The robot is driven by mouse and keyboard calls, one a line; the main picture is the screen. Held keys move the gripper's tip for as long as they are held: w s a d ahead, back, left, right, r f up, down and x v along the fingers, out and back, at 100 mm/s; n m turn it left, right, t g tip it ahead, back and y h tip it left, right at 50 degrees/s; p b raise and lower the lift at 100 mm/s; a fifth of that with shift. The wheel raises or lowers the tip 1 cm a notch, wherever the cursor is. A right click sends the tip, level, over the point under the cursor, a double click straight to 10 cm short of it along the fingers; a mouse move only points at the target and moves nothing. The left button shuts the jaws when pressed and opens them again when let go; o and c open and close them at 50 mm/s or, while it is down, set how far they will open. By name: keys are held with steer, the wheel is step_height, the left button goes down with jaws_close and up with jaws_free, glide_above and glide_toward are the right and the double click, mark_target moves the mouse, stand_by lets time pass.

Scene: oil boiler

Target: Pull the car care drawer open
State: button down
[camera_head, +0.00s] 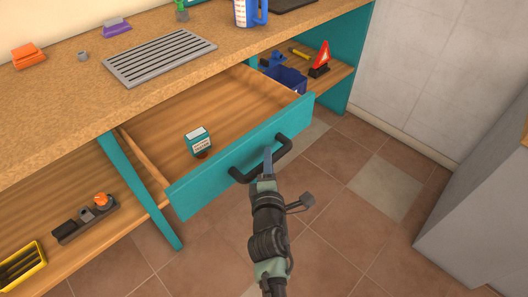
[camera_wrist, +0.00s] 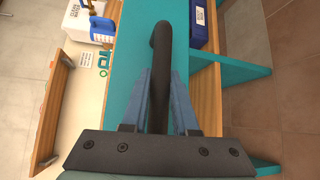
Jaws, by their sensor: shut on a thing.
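The drawer (camera_head: 238,155) has a teal front and a wooden inside, and it stands pulled out from under the workbench. Its dark handle (camera_head: 284,146) is a curved bar on the front. My gripper (camera_head: 267,160) is at the handle, shut on it near its middle. In the wrist view the handle (camera_wrist: 161,50) runs between the two blue-grey fingers of my gripper (camera_wrist: 160,105). A small white and teal box (camera_head: 198,141) stands inside the drawer near the front, with a brown round item partly hidden beneath it.
The wooden benchtop (camera_head: 60,100) carries a metal grate (camera_head: 160,56), a blue jug (camera_head: 250,12) and small items. A lower shelf at right holds a blue bin (camera_head: 290,80) and a red warning triangle (camera_head: 320,60). A grey cabinet (camera_head: 480,190) stands at right, with open tiled floor before it.

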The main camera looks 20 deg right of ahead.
stand_by(0.3)
steer(key=c, duration=0.7)
jaws_free()
steer(key=shift+s, duration=0.15)
steer(key=v, duration=1.2)
steer(key=shift+s+a+r, duration=0.1)
steer(key=shift+s+a, duration=0.1)
steer(key=shift+s, duration=0.15)
steer(key=shift+r, duration=0.1)
